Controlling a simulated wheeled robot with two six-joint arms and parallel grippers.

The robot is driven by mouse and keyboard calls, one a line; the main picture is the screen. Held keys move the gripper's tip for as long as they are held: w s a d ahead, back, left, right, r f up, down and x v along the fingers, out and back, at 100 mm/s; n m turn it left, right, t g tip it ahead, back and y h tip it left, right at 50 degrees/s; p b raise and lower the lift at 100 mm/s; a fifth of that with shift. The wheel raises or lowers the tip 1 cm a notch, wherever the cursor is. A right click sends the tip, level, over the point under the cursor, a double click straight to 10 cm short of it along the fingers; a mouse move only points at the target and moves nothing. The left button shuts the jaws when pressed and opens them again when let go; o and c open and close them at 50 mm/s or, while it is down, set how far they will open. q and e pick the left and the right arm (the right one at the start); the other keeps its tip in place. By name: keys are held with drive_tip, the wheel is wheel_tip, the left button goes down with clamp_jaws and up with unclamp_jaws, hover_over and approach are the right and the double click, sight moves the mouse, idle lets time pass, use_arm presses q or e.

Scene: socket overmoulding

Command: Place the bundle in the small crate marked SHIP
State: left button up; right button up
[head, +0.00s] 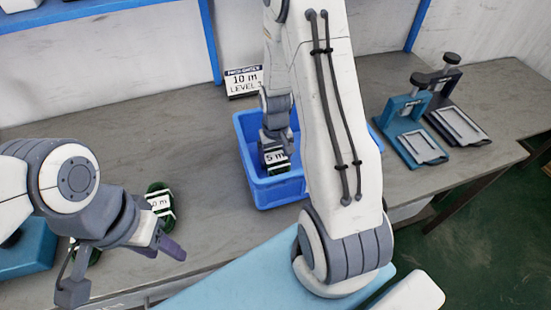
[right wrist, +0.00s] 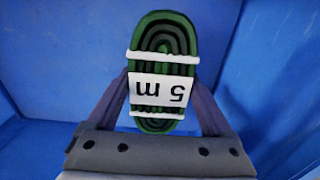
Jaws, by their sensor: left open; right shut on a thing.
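A green coiled bundle (right wrist: 165,47) with white ties and a "5 m" label is held between the fingers of my right gripper (right wrist: 166,100), which is shut on it. In the head view the bundle (head: 275,158) is inside the blue crate (head: 278,192), below rim height as far as I can tell. The right wrist view shows blue crate walls (right wrist: 270,60) all round it. My right arm hides the crate's right part, and no SHIP marking is visible. My left gripper (head: 160,247) is open and empty at the left front.
Another green bundle (head: 160,202) lies on the grey bench (head: 190,165) by my left gripper, with part of another below it. Two press-like devices (head: 405,120) (head: 455,110) stand at the right.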

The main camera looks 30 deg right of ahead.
sight(276, 157)
drive_tip(key=shift+f, duration=0.1)
drive_tip(key=o, duration=1.2)
drive_tip(key=shift+o, duration=0.2)
drive_tip(key=shift+r, duration=0.25)
wheel_tip(276, 157, up, 12)
drive_tip(key=s+a+r+n, duration=0.2)
drive_tip(key=s+a+r, duration=0.1)
drive_tip(key=a, duration=0.5)
drive_tip(key=s+a+r+n, duration=0.2)
drive_tip(key=a+n, duration=0.1)
drive_tip(key=a, duration=0.4)
drive_tip(key=s+a+r+n, duration=0.1)
drive_tip(key=s+a+n, duration=0.1)
drive_tip(key=s+a, duration=0.2)
drive_tip(key=s+a+r+n+y, duration=0.1)
drive_tip(key=s+a+r+n, duration=0.1)
drive_tip(key=s, duration=0.7)
drive_tip(key=shift+s+a+n, duration=0.35)
drive_tip(key=shift+a+n, duration=0.25)
drive_tip(key=shift+a, duration=0.6)
